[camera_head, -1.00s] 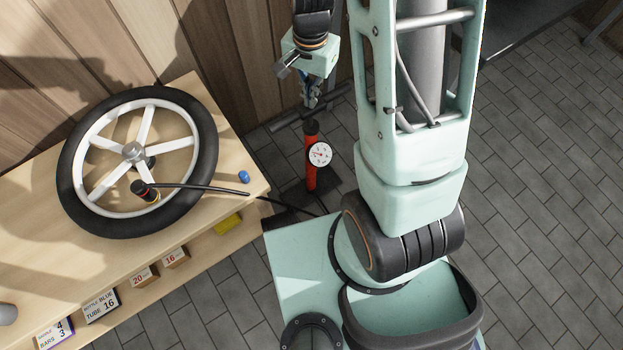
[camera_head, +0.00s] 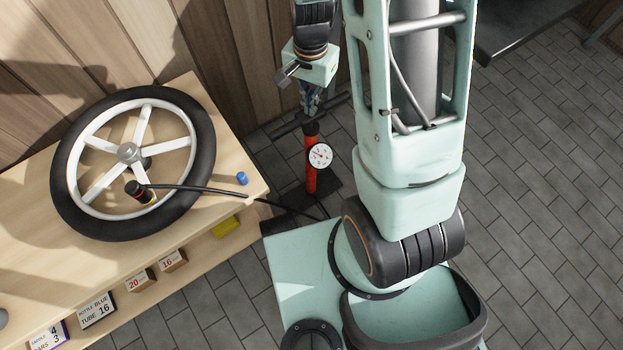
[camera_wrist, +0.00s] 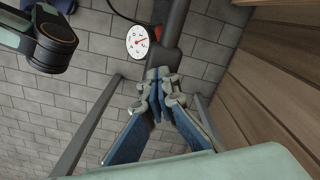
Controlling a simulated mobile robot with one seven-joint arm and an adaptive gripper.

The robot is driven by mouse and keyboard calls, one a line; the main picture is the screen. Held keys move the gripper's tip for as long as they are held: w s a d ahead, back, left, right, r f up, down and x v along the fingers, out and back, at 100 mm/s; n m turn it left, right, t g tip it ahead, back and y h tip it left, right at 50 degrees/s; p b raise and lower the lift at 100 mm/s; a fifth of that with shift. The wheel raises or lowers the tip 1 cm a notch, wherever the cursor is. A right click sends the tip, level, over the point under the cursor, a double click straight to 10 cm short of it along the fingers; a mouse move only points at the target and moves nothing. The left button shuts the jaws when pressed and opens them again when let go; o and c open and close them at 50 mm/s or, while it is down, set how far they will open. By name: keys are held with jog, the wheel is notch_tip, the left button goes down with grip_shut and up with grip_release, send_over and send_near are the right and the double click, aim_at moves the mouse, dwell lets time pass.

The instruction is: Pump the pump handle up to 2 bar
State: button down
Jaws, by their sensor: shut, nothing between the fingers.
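The red floor pump (camera_head: 311,175) stands upright on the floor right of the bench, with a round white gauge (camera_head: 320,155) on its side. Its gauge also shows in the wrist view (camera_wrist: 138,42), with a red needle; the value is too small to read. The dark pump handle (camera_head: 338,100) crosses just above the pump's top. My gripper (camera_head: 310,108) points down directly over the pump top, at the handle.
A white-spoked wheel (camera_head: 70,200) lies on the wooden bench (camera_head: 225,135), joined to the pump by a black hose (camera_head: 215,190). A blue cap (camera_head: 242,178) lies near the bench corner. Labelled boxes (camera_head: 135,281) sit on the lower shelf. The wooden wall is close behind.

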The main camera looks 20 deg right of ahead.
notch_tip(320, 180, up, 15)
jog(key=p, duration=1.2)
jog(key=shift+r, duration=0.1)
